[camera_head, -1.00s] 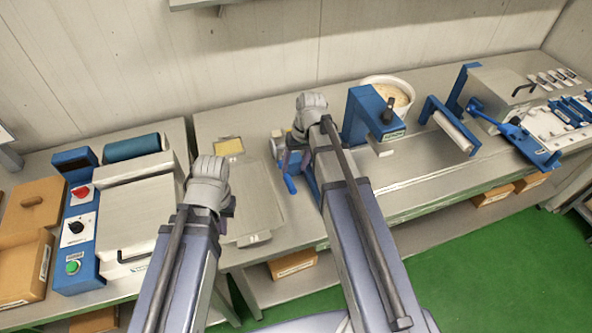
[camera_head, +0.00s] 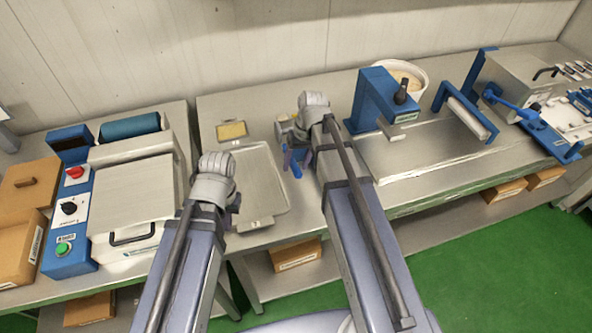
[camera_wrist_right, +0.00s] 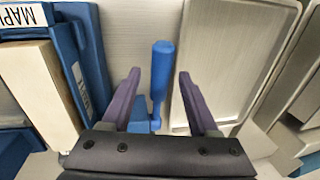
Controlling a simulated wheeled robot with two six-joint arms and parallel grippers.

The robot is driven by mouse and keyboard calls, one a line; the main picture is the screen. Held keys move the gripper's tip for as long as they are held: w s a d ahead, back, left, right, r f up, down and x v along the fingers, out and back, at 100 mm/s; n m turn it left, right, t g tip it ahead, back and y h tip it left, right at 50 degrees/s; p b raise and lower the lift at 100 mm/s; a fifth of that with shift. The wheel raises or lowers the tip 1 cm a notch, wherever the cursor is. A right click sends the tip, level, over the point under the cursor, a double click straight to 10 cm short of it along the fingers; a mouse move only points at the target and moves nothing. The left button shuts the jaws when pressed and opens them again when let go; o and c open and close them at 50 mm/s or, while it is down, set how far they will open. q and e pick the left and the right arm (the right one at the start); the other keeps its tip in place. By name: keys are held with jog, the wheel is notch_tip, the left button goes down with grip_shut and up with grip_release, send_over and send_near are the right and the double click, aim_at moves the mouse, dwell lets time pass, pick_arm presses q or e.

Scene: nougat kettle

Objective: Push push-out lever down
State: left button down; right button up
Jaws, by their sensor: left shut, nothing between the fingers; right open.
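A blue lever with a thick rounded handle (camera_wrist_right: 162,70) stands between the two purple fingers of my right gripper (camera_wrist_right: 158,88) in the right wrist view. The fingers are open, with a gap on each side of the lever. In the head view my right gripper (camera_head: 297,158) is over the table, and only a bit of the blue lever (camera_head: 295,169) shows below it. No writing on it names it as the push-out lever. My left gripper (camera_head: 234,203) is shut and empty at the left edge of a metal tray (camera_head: 276,208).
A blue press (camera_head: 378,97) with a black knob stands right of my right gripper, before a white bowl (camera_head: 420,80). Another blue lever (camera_head: 512,102) is further right. A machine with buttons (camera_head: 70,215) is at left. A labelled blue block (camera_wrist_right: 88,65) borders the lever.

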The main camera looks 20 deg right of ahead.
pick_arm(q)
jog(key=shift+f, duration=0.2)
pick_arm(e)
jog(key=shift+f, duration=0.2)
grip_shut()
dwell(1.1)
